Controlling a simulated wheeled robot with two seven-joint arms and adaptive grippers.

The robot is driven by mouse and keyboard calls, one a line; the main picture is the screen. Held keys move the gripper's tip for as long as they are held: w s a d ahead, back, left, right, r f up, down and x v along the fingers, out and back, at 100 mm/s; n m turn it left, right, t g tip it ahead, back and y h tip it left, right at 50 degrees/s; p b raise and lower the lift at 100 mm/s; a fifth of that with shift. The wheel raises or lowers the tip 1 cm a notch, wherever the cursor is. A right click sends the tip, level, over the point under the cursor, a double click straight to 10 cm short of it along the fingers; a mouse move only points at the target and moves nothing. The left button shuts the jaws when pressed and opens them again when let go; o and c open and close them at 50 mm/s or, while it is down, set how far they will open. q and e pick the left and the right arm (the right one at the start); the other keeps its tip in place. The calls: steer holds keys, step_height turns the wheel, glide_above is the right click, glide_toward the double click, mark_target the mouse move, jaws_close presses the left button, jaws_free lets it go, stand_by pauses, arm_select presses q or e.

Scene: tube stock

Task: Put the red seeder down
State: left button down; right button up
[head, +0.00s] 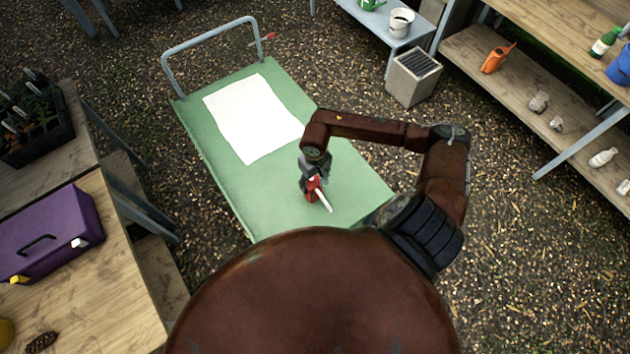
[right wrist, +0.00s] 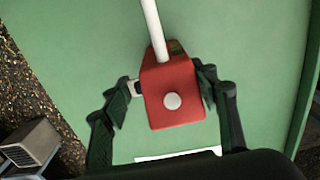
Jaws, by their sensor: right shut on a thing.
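The red seeder (head: 314,190) has a red body, a white tube and a pale round knob. It shows large in the right wrist view (right wrist: 175,95), with its white tube pointing up in that picture. My right gripper (head: 311,184) is shut on the seeder's red body, one finger on each side. The seeder is over the near part of the green cart top (head: 240,195). I cannot tell whether it touches the cart. My left gripper is not in view.
A white sheet (head: 252,118) lies on the cart beyond the gripper. A wooden bench with a purple toolbox (head: 45,235) stands at the left. A grey slatted box (head: 413,77) is on the ground at the right of the cart. Green cart surface around the seeder is clear.

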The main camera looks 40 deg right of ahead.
steer(key=shift+w+f, duration=0.1)
steer(key=shift+f, duration=0.1)
steer(key=o, duration=1.9)
steer(key=shift+r, duration=0.45)
step_height(320, 180, up, 11)
steer(key=shift+r+b, duration=0.15)
steer(key=shift+b, duration=0.2)
